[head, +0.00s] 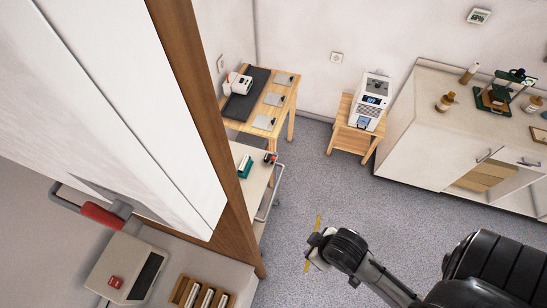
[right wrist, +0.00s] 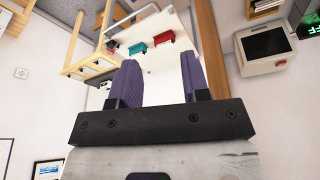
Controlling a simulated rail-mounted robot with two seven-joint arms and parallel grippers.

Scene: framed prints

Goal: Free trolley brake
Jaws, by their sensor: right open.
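The trolley (head: 257,180) stands past the brown wooden post, partly hidden by it; its pale top and curved metal side rail show. The right wrist view shows its pale surface (right wrist: 158,22) upside down beyond my fingers. I cannot make out a brake in either view. My right gripper (head: 316,252) is over the grey floor in the head view, right of the trolley and apart from it. In the right wrist view my right gripper (right wrist: 160,85) has its two purple fingers wide apart with nothing between them. My left gripper is not in view.
Teal (right wrist: 137,48) and red (right wrist: 165,39) items sit on the trolley. A wooden table (head: 234,124) and a small stand (head: 345,138) are behind it. A counter (head: 418,120) is at right, a grey device (head: 125,268) at lower left. Mid floor is clear.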

